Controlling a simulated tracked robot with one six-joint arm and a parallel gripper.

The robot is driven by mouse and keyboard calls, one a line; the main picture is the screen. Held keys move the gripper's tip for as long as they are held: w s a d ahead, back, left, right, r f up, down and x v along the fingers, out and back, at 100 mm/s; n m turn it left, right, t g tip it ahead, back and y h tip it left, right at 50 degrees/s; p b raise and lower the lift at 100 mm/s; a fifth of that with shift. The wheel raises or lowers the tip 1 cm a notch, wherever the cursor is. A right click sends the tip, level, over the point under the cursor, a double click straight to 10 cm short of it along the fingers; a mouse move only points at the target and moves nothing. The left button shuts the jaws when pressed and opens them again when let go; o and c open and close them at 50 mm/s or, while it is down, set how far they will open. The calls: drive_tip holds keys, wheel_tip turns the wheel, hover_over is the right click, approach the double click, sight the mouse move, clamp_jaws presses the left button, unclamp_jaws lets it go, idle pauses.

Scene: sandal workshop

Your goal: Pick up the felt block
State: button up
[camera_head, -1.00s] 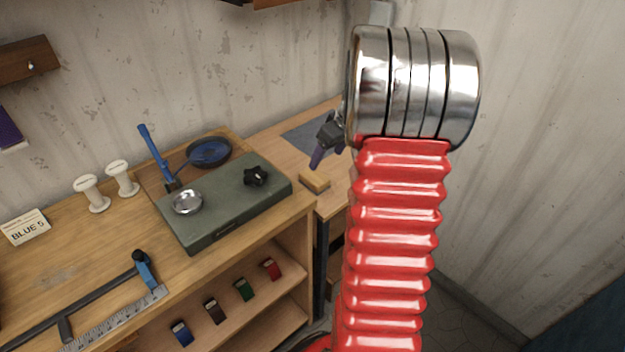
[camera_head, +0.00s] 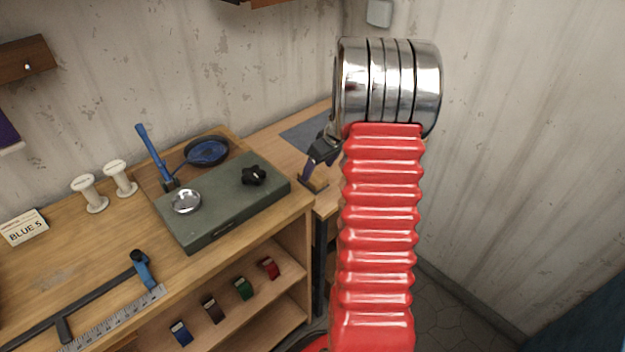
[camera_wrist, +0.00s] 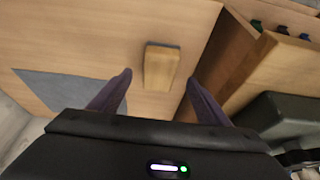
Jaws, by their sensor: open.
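The felt block (camera_wrist: 161,67) lies on the far wooden table. It has a tan wooden body and a thin dark layer along one edge. In the wrist view it sits between and just beyond the two purple fingers of my gripper (camera_wrist: 160,84), which are open with nothing between them. In the head view the felt block (camera_head: 317,185) is partly hidden behind my gripper (camera_head: 307,174), which is above it or close beside it. I cannot tell whether they touch.
A grey-green slab (camera_head: 225,213) with a metal dish (camera_head: 186,201) and a black knob (camera_head: 253,175) stands on the nearer bench to the left. A dark mat (camera_wrist: 68,92) lies beside the block. A wall (camera_head: 530,150) rises at right.

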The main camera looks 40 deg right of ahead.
sight(313, 174)
drive_tip(key=shift+w+f, duration=0.15)
drive_tip(key=shift+f, duration=0.25)
drive_tip(key=shift+w+x, duration=0.15)
drive_tip(key=shift+x, duration=1.15)
drive_tip(key=shift+w+x, duration=0.2)
drive_tip(key=shift+x, duration=1.05)
drive_tip(key=c, duration=1.3)
wheel_tip(313, 174, up, 10)
drive_tip(key=shift+r, duration=0.15)
